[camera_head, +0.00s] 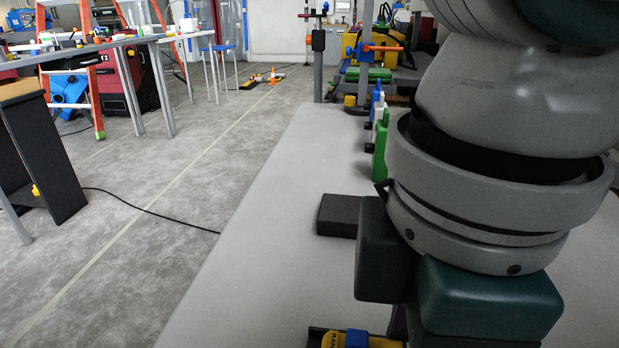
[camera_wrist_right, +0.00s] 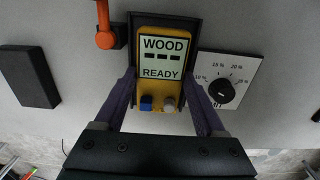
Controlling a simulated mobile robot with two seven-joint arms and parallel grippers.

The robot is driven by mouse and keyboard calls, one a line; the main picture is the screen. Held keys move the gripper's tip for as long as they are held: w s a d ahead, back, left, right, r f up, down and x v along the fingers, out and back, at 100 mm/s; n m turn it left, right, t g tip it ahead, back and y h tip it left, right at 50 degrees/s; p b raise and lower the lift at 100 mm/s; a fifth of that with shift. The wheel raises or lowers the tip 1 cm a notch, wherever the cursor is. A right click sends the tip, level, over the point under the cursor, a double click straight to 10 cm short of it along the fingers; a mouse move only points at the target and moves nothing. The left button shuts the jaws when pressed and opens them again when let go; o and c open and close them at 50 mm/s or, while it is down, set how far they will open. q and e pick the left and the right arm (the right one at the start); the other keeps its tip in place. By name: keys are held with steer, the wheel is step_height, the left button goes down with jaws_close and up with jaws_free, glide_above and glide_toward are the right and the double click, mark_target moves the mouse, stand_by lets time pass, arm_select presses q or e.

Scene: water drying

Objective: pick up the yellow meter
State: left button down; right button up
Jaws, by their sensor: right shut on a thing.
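The yellow meter (camera_wrist_right: 161,88) sits in a dark holder (camera_wrist_right: 193,20) in the right wrist view. Its screen reads "WOOD", dashes and "READY", and a blue button and a grey button are below. My right gripper (camera_wrist_right: 159,82) is shut on the meter, with one purple finger along each side. In the head view, part of the meter (camera_head: 334,340) shows at the bottom edge, and my right arm hides most of the gripper. I cannot tell whether the meter is lifted off its holder. My left gripper is not in view.
A panel with a black dial (camera_wrist_right: 222,91) and percent marks lies right of the meter. A dark block (camera_wrist_right: 29,76) lies to the left and an orange part (camera_wrist_right: 105,39) is close to the holder. The pale tabletop (camera_head: 262,215) is clear on its left side.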

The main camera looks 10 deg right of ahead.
jaws_close()
steer(key=shift+r, duration=0.1)
